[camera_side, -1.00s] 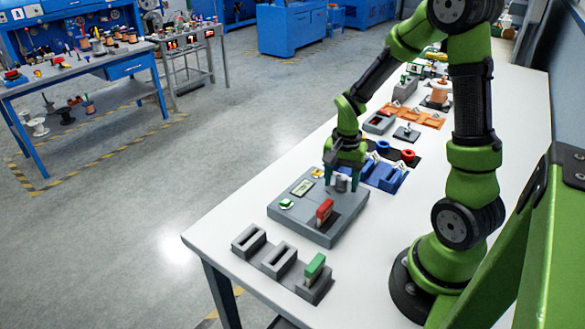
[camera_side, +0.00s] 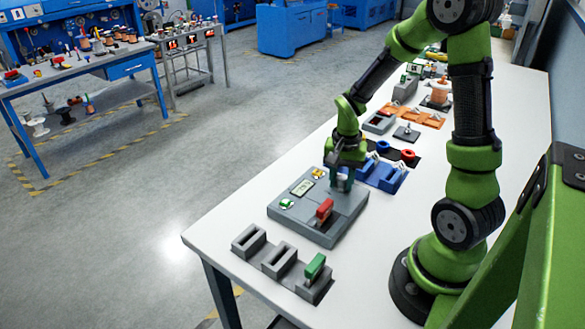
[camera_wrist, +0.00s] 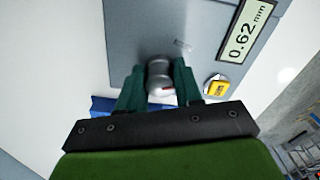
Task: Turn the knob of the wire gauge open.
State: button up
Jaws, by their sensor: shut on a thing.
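The wire gauge (camera_side: 340,222) is a flat grey box on the white table, with a small display (camera_side: 302,188), a green button (camera_side: 287,204), a yellow button (camera_side: 318,173) and a red-topped block (camera_side: 324,211). In the wrist view the display (camera_wrist: 246,31) reads 0.62 mm and the yellow button (camera_wrist: 216,86) is at its left lower side. The grey knob (camera_wrist: 158,78) stands at the gauge's far edge. My gripper (camera_wrist: 160,88) is shut on the knob, one green finger on each side. In the side view my gripper (camera_side: 344,180) hides most of the knob.
Three grey slotted blocks (camera_side: 278,261) stand at the front edge, one with a green-topped piece (camera_side: 315,266). Blue holders (camera_side: 380,174) sit close behind the gauge, with orange holders (camera_side: 412,115) farther back. The table left of these is clear.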

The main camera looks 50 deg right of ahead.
aim_at(343, 177)
jog(key=n, duration=0.5)
jog(key=shift+n, duration=0.4)
jog(key=n, duration=0.5)
jog(key=shift+s, duration=0.1)
dwell(0.3)
jog(key=o, duration=1)
jog(key=shift+o, duration=0.2)
jog(key=shift+r, duration=0.1)
notch_tip(343, 177, up, 17)
